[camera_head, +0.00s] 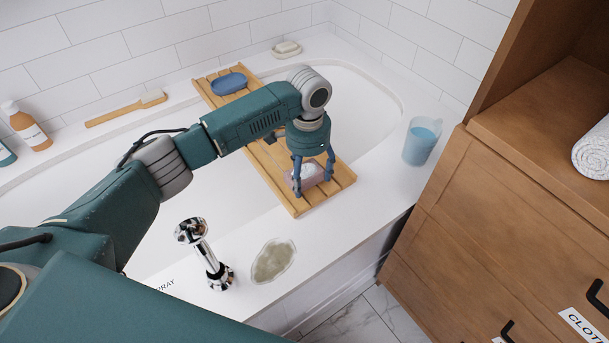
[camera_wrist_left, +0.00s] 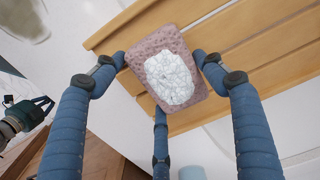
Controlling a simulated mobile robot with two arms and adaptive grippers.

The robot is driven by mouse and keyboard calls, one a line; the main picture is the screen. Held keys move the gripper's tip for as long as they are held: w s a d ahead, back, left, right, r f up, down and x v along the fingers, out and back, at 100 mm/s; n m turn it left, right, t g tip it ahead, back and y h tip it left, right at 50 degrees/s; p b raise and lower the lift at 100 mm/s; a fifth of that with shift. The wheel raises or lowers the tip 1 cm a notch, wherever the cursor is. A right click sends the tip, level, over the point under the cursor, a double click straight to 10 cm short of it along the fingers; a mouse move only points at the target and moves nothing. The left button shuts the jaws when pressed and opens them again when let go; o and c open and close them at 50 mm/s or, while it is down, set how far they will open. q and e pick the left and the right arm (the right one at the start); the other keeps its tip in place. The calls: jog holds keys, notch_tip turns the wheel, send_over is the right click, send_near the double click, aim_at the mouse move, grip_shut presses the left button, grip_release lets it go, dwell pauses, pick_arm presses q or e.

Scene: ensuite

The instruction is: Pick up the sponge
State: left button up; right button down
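The sponge (camera_head: 308,176) is a pinkish block with a white patch on top. It is at the near end of the wooden bath board (camera_head: 277,184). My left gripper (camera_head: 313,183) points down over it with its fingers around it. In the left wrist view, the sponge (camera_wrist_left: 172,72) sits between the three blue fingers of the left gripper (camera_wrist_left: 160,80). The fingertips are at its edges, and I cannot tell whether they press on it.
A blue oval dish (camera_head: 229,83) lies farther up the board. A blue cup (camera_head: 421,141) stands on the tub rim at right. A chrome tap (camera_head: 205,255) and greenish dish (camera_head: 273,261) are nearer. A wooden cabinet (camera_head: 500,235) stands at right.

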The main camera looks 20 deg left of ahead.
aim_at(308, 174)
pick_arm(q)
jog(key=shift+r, duration=0.15)
notch_tip(308, 174, up, 10)
jog(key=shift+f+p, duration=0.15)
jog(key=shift+p, duration=0.8)
pick_arm(e)
jog(key=s+f, duration=0.4)
jog(key=f, duration=0.1)
jog(key=shift+d, duration=0.25)
